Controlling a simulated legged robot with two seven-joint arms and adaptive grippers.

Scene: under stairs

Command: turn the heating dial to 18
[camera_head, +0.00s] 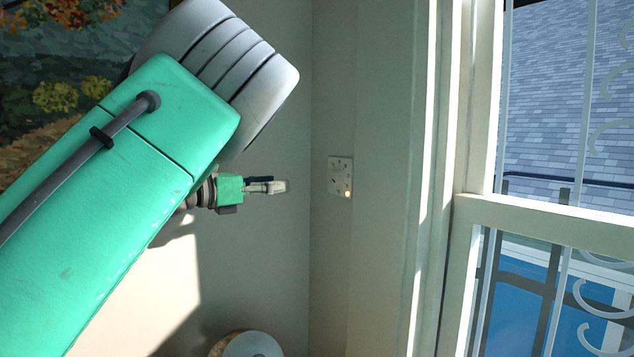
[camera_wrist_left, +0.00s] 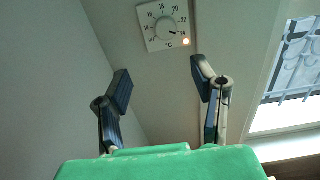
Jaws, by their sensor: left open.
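The heating dial (camera_head: 340,168) is a small white square plate on the wall beside the window, with a lit spot at its lower right. In the left wrist view the dial (camera_wrist_left: 160,27) shows a round knob ringed by numbers and a °C mark. A dark mark on the knob points right and slightly down, near 24. An orange light glows at its lower right corner. My left gripper (camera_head: 280,187) is open and empty, left of the dial in the head view and apart from it. In the left wrist view its spread fingers (camera_wrist_left: 161,82) sit below the dial.
A barred window (camera_head: 545,200) is to the right, its white frame (camera_head: 470,205) near the dial. A round pale object (camera_head: 252,345) shows at the bottom. A colourful picture (camera_head: 50,70) is behind my arm at left. The wall between gripper and dial looks clear.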

